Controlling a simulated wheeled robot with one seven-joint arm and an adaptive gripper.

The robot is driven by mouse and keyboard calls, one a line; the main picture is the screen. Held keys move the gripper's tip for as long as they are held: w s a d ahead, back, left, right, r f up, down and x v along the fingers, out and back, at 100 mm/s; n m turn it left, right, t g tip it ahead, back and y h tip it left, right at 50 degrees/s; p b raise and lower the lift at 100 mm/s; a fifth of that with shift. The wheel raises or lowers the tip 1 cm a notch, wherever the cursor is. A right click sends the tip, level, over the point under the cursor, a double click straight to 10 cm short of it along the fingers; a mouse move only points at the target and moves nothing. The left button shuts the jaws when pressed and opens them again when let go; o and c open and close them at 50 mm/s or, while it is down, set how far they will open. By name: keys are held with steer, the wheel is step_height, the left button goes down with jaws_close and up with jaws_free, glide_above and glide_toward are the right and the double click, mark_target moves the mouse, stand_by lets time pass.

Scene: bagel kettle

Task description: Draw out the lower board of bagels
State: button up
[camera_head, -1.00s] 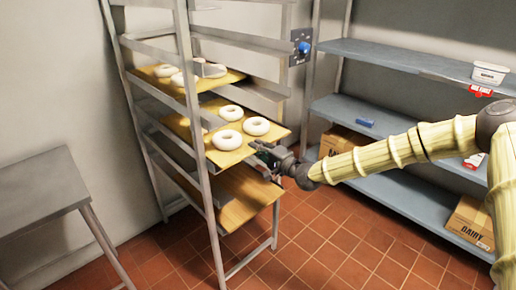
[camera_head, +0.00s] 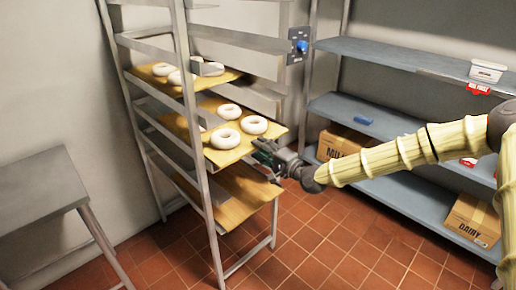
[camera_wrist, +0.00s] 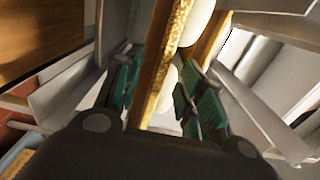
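The lower board of bagels (camera_head: 274,131) lies in the rack, with several pale ring bagels (camera_head: 226,138) on it. A rack post hides part of its left side. My gripper (camera_head: 264,154) is at the board's front right edge. In the wrist view, my gripper (camera_wrist: 165,95) has its two green-padded fingers spread, one on each side of the board's edge (camera_wrist: 158,70). A gap shows between the fingers and the board, so the gripper looks open around it. Pale bagels (camera_wrist: 196,25) show beside the edge.
The upper board (camera_head: 158,70) with bagels is above, and a bare board (camera_head: 240,205) is below. Rack posts (camera_head: 200,150) stand close to the left. A blue-grey shelf unit (camera_head: 400,130) with boxes is right. A table (camera_head: 40,195) is at left. The tiled floor in front is clear.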

steer(key=shift+v, duration=2.15)
steer(key=s+a+f+n+g+h+p, duration=0.2)
steer(key=s+f+n+g+h+p, duration=0.45)
steer(key=s+f, duration=1.95)
steer(key=s+d+f+n+g+h, duration=0.1)
steer(key=s+d+f+g+h, duration=0.1)
steer(key=s+d, duration=0.7)
steer(key=s+d+f+n+g+h, duration=0.1)
steer(key=s+d+g, duration=0.4)
steer(key=s, duration=1.2)
steer(key=d+f+h, duration=0.1)
steer(key=d+h, duration=0.1)
steer(key=d, duration=0.2)
steer(key=shift+n+p, duration=0.35)
steer(key=shift+p, duration=0.05)
steer(key=shift+s+h, duration=0.1)
steer(key=shift+h, duration=0.15)
